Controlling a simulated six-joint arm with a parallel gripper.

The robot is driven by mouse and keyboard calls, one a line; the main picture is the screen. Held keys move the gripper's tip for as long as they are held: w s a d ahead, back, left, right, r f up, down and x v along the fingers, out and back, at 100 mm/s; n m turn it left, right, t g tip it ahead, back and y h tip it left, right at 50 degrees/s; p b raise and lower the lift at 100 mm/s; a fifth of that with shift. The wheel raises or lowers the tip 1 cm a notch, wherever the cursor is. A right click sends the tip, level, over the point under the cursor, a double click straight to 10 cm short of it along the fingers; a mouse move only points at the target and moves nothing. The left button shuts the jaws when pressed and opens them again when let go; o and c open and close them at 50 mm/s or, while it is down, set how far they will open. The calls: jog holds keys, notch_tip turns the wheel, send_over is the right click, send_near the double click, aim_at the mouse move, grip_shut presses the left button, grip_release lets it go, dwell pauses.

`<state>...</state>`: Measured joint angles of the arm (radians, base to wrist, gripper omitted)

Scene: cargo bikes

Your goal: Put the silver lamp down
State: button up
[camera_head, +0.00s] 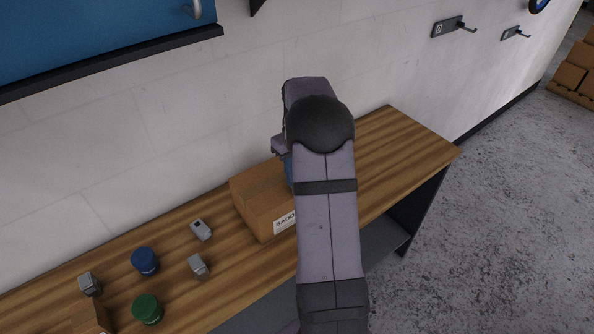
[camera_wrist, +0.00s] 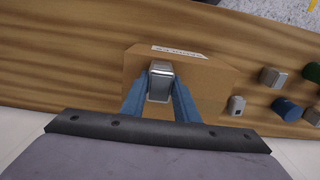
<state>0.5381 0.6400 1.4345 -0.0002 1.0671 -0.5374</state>
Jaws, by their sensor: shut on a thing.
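My gripper (camera_wrist: 160,88) shows in the wrist view with its two blue fingers shut on a silver lamp (camera_wrist: 160,80). The lamp is a small boxy silver piece with a darker face. It is held over a cardboard box (camera_wrist: 205,82) with a printed label; I cannot tell whether it touches the box. In the head view my arm hides the lamp and most of the gripper, with a bit of blue finger (camera_head: 288,170) showing beside the arm. The cardboard box (camera_head: 258,204) stands on the wooden bench (camera_head: 400,150), partly hidden behind my arm.
Left of the box on the bench are silver-grey lamps (camera_head: 201,229), (camera_head: 198,265) and (camera_head: 89,283), a blue round item (camera_head: 145,261) and a green one (camera_head: 147,308). Another cardboard box (camera_head: 92,319) is at the bottom left. The bench's right end is clear.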

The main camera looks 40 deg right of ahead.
jog(key=shift+f, duration=0.1)
jog(key=o, duration=1.1)
jog(key=shift+f, duration=0.1)
notch_tip(320, 180, up, 12)
jog(key=b, duration=0.2)
jog(key=shift+r+b, duration=0.2)
jog(key=shift+b, duration=0.15)
jog(key=s+a+f, duration=0.3)
jog(key=a+f, duration=0.1)
jog(key=a, duration=0.4)
jog(key=s+a+f, duration=0.3)
jog(key=a, duration=0.5)
jog(key=s+a+f, duration=0.2)
jog(key=s+a, duration=0.1)
jog(key=s, duration=0.1)
jog(key=s+a+f, duration=0.3)
jog(key=s, duration=0.2)
jog(key=s+a+f, duration=0.3)
jog(key=s, duration=0.2)
jog(key=shift+f, duration=0.25)
